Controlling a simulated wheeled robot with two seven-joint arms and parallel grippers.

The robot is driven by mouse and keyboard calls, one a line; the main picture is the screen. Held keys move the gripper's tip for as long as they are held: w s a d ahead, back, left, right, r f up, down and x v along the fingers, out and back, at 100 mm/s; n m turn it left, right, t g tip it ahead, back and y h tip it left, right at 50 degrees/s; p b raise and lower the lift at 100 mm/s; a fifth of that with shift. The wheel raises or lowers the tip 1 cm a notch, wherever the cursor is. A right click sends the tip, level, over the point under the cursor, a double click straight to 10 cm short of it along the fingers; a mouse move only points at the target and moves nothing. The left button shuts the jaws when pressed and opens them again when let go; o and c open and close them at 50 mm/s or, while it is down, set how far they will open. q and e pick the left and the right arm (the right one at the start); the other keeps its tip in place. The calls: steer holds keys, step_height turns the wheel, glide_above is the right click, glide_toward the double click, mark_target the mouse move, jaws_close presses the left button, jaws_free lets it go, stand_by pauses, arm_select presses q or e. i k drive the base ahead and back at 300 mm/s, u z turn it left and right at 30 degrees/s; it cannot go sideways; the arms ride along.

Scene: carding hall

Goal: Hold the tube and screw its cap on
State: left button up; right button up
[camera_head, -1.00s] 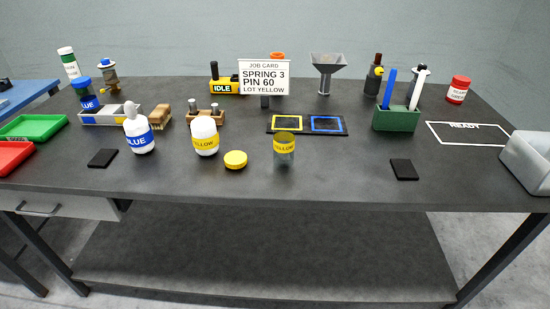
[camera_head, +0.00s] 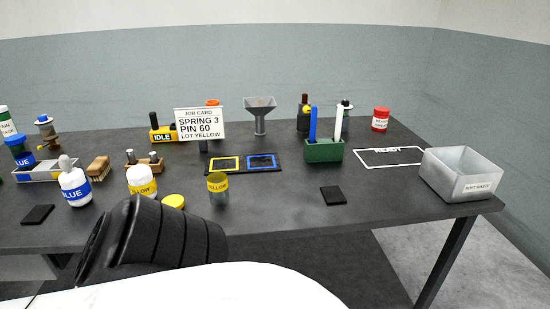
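A white bottle (camera_head: 141,176) with a yellow label stands behind the cap. No gripper of mine shows in the head view; only part of my arm fills the lower left, hiding the table's front edge there.
A white bottle with a blue label (camera_head: 74,185) stands at left. Behind are a job card (camera_head: 200,126), a funnel (camera_head: 260,112), a framed two-square tray (camera_head: 246,170) and a green holder (camera_head: 323,152). A grey waste bin (camera_head: 460,172) sits at right.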

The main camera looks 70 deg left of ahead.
mark_target(215, 167)
steer(key=z, duration=0.4)
steer(key=k, duration=0.95)
steer(key=u, duration=1.4)
